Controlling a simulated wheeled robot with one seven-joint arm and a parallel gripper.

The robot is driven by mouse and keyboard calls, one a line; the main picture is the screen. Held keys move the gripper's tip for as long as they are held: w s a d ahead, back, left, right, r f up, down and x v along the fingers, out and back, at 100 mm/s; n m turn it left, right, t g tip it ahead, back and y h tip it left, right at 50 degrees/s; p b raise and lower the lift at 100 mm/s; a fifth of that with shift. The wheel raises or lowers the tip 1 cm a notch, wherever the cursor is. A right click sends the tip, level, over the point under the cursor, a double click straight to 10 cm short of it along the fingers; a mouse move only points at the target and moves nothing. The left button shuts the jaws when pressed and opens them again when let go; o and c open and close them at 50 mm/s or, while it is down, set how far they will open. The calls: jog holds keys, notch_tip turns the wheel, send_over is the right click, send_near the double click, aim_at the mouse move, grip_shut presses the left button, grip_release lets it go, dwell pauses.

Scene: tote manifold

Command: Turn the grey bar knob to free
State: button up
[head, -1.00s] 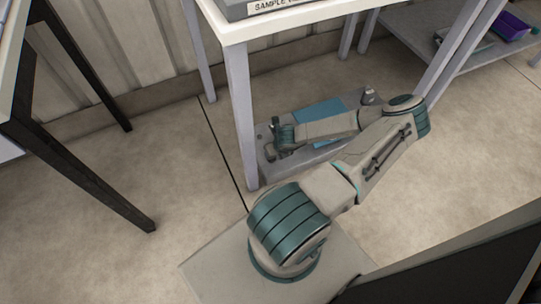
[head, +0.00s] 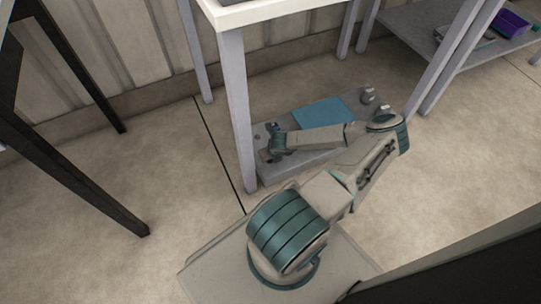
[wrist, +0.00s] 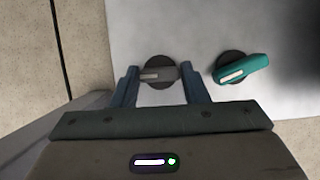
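The grey bar knob (wrist: 160,73) shows in the wrist view on a round dark base on a light grey panel (wrist: 205,25). Its bar lies about level across the picture, with a white mark at its left end. My gripper (wrist: 160,82) is open, one blue finger on each side of the knob, with small gaps apparent. In the head view my gripper (head: 270,148) is over the left end of the panel (head: 340,152) low under the table; the grey bar knob cannot be made out there.
A teal bar knob (wrist: 241,68) stands just right of the right finger. A blue sheet (head: 320,112) and small grey knobs (head: 368,95) are farther along the panel. A table leg (head: 238,115) rises close to the panel's left end. Open floor lies left.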

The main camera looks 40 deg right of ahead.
jog(key=c, duration=0.4)
jog(key=shift+o, duration=0.2)
jog(key=shift+d+r, duration=0.1)
jog(key=n+y+p, duration=0.1)
jog(key=n+p, duration=0.1)
jog(key=n, duration=0.1)
jog(key=shift+d+r+p, duration=0.1)
jog(key=shift+r+p, duration=0.05)
jog(key=shift+p, duration=0.2)
jog(key=n, duration=0.2)
jog(key=n+y+p, duration=0.1)
jog(key=n, duration=0.1)
jog(key=shift+d+f+y, duration=0.1)
jog(key=shift+f+y, duration=0.1)
jog(key=shift+y, duration=0.1)
jog(key=n+y, duration=0.1)
jog(key=n, duration=0.2)
jog(key=n+g+b, duration=0.1)
jog(key=n, duration=0.1)
jog(key=shift+w+d+f+n+y, duration=0.1)
jog(key=shift+w+n+y, duration=0.05)
jog(key=shift+n+y, duration=0.25)
jog(key=n+g+b, duration=0.1)
jog(key=n, duration=0.1)
jog(key=n+g+b, duration=0.1)
jog(key=n, duration=0.2)
jog(key=shift+w+y, duration=0.1)
jog(key=shift+y, duration=0.3)
jog(key=shift+n, duration=0.3)
jog(key=o, duration=1)
